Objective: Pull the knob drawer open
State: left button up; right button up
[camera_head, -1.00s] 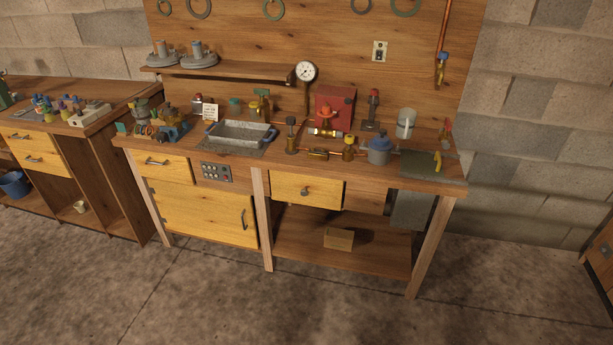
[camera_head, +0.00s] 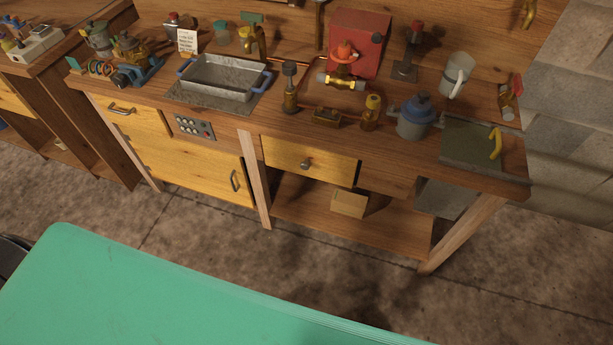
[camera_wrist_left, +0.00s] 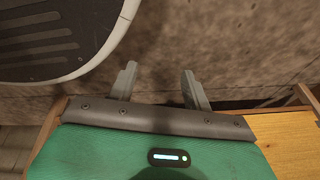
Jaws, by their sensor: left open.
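The knob drawer (camera_head: 332,168) has a yellow wooden front and sits under the bench top, right of centre in the head view. Its small dark knob (camera_head: 306,164) is in the middle of the front. The front stands slightly proud of the bench, with a dark gap at its right side; I cannot tell how far out it is. My left gripper (camera_wrist_left: 158,84) shows in the left wrist view, open, with nothing between its fingers. It is not in the head view, so its distance from the knob cannot be told. My right gripper is not in view.
Left of it are a drawer with a bar handle (camera_head: 121,110), a button panel (camera_head: 195,127) and a cupboard door (camera_head: 205,168). A small wooden block (camera_head: 348,203) lies on the lower shelf (camera_head: 400,232). Open floor (camera_head: 190,235) lies before the bench.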

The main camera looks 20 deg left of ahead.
pick_arm(q)
jog(key=w+d+r+t+b, duration=0.1)
jog(key=w+r+t+b, duration=0.15)
jog(key=w, duration=0.55)
jog(key=w+d+r+t+b, duration=0.1)
jog(key=w+b, duration=0.2)
jog(key=w, duration=0.5)
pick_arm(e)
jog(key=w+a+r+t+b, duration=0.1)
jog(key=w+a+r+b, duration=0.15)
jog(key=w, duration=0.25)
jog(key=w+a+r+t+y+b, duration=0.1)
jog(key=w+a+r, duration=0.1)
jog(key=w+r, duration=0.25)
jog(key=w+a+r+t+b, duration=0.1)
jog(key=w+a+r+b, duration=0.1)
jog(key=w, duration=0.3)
pick_arm(q)
jog(key=t+b, duration=0.9)
jog(key=t, duration=0.2)
send_near(304, 167)
jog(key=shift+h, duration=0.3)
jog(key=w+p, duration=0.1)
jog(key=w, duration=0.7)
jog(key=shift+w, duration=0.15)
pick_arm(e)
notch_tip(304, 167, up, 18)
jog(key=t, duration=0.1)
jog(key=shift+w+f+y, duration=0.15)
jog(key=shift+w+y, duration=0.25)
